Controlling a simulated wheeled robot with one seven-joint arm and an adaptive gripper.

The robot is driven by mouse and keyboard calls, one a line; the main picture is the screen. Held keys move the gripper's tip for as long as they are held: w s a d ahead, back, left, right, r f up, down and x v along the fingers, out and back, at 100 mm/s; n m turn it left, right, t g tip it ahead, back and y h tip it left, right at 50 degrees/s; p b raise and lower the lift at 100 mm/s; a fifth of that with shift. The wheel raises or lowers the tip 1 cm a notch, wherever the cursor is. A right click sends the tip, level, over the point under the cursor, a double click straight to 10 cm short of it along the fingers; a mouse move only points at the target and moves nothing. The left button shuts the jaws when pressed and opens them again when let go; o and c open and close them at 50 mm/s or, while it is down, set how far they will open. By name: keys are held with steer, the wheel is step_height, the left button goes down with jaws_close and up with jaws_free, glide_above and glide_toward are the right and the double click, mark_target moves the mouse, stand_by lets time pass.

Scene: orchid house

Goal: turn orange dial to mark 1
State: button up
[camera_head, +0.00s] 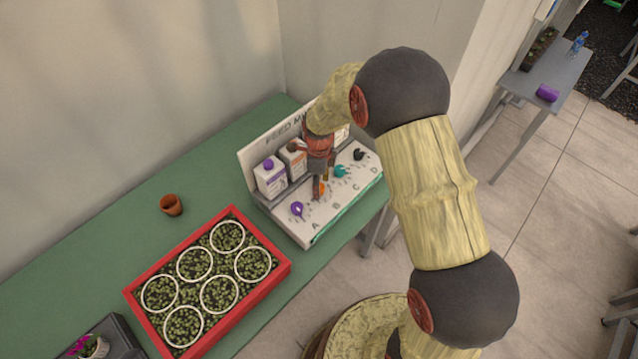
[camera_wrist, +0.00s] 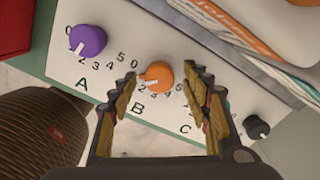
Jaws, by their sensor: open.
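The orange dial (camera_wrist: 160,72) is on a white panel (camera_wrist: 62,28) above the letter B. Its white pointer line faces left and slightly down in the wrist view, between the 0 and the 2; the mark 1 is not clearly readable. My gripper (camera_wrist: 165,79) is open, with one finger at each side of the dial and a gap visible at the right finger. Whether the left finger touches the dial I cannot tell. In the head view my gripper (camera_head: 319,184) is over the panel and partly covers the orange dial (camera_head: 322,188).
A purple dial (camera_wrist: 87,41), a teal dial (camera_head: 340,171) and a black dial (camera_wrist: 257,127) share the panel. Cartons (camera_head: 271,177) stand behind them. A red seedling tray (camera_head: 141,313) and a brown pot (camera_head: 171,205) are on the green table (camera_head: 200,165).

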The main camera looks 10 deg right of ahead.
step_height(320, 180, up, 12)
stand_by(0.7)
stand_by(0.4)
